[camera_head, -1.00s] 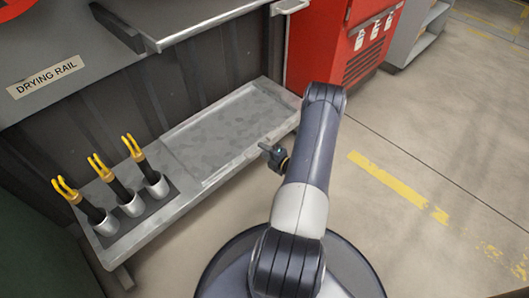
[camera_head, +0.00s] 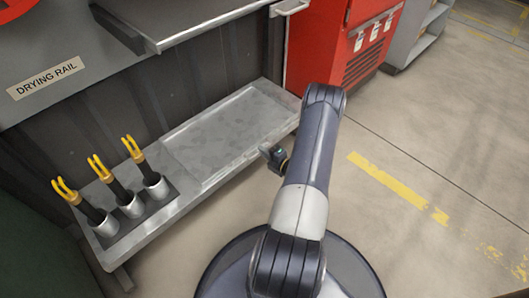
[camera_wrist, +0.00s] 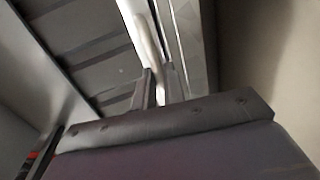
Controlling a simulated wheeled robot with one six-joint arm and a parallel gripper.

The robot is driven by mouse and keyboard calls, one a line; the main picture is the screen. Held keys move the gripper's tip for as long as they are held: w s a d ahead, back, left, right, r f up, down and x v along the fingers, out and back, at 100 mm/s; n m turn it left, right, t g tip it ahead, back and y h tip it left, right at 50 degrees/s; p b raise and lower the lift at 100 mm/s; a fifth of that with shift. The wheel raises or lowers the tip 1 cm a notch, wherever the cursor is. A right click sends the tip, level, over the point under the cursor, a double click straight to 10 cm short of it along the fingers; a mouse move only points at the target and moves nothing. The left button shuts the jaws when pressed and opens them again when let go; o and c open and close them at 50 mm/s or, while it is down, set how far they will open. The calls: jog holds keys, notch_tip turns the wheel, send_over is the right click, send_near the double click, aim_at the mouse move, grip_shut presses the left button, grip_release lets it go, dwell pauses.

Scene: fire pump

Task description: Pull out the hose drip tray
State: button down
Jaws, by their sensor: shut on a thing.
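The hose drip tray (camera_head: 225,130) is a shallow grey metal tray lying on the low bench under the drying rail. My gripper (camera_head: 270,153) is at the tray's front edge, partly hidden behind my arm. In the wrist view my gripper's fingers (camera_wrist: 158,88) are close together at a pale bar along the tray's front (camera_wrist: 146,35). The gripper is shut on the tray's front. The exact contact at the fingertips is too small to see clearly.
Several yellow-tipped nozzles (camera_head: 100,168) stand in cups at the bench's left end. A metal shelf (camera_head: 190,28) juts out above the bench, with a handle (camera_head: 290,7) at its right. A red cabinet (camera_head: 345,45) stands behind right. The floor (camera_head: 430,150) at right is clear.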

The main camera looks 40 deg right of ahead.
jog(key=f+v, duration=0.2)
jog(key=v, duration=1)
jog(key=s+f+v, duration=0.1)
jog(key=f+v, duration=0.2)
jog(key=v, duration=0.9)
jog(key=shift+s, duration=0.4)
jog(key=c, duration=1.5)
grip_release()
jog(key=shift+r, duration=0.1)
jog(key=a+p+v, duration=0.1)
jog(key=p+v, duration=0.1)
jog(key=v, duration=0.8)
jog(key=shift+s+d, duration=0.4)
